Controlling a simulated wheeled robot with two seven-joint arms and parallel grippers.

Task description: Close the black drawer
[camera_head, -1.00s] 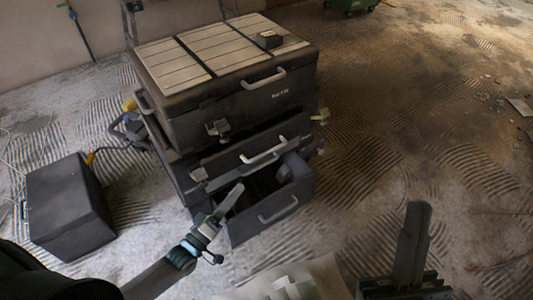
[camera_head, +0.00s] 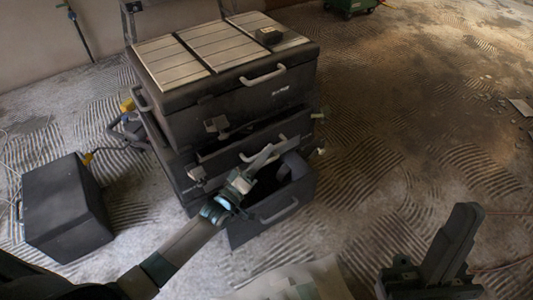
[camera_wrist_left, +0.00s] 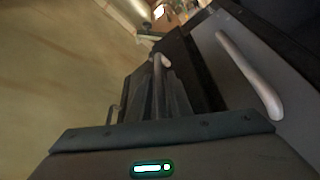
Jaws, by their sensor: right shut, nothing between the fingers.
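A black tool chest (camera_head: 235,115) stands on the floor in the head view. Its lowest black drawer (camera_head: 250,226) is pulled out, with a grey handle on its front. A dark bluish item (camera_head: 291,166) shows inside it. A narrower drawer with a grey handle is above. My left gripper (camera_head: 266,154) is over the open drawer, close to the upper drawer's front; contact is unclear. In the left wrist view its fingers (camera_wrist_left: 160,92) are seen edge-on, and a drawer handle (camera_wrist_left: 250,75) is to the right. My right gripper (camera_head: 465,212) is shut and empty at lower right.
A separate black box (camera_head: 65,208) stands on the floor left of the chest. A small dark object (camera_head: 269,36) lies on the slatted lid. A pale sheet (camera_head: 300,280) is at the bottom. The ridged floor right of the chest is mostly clear.

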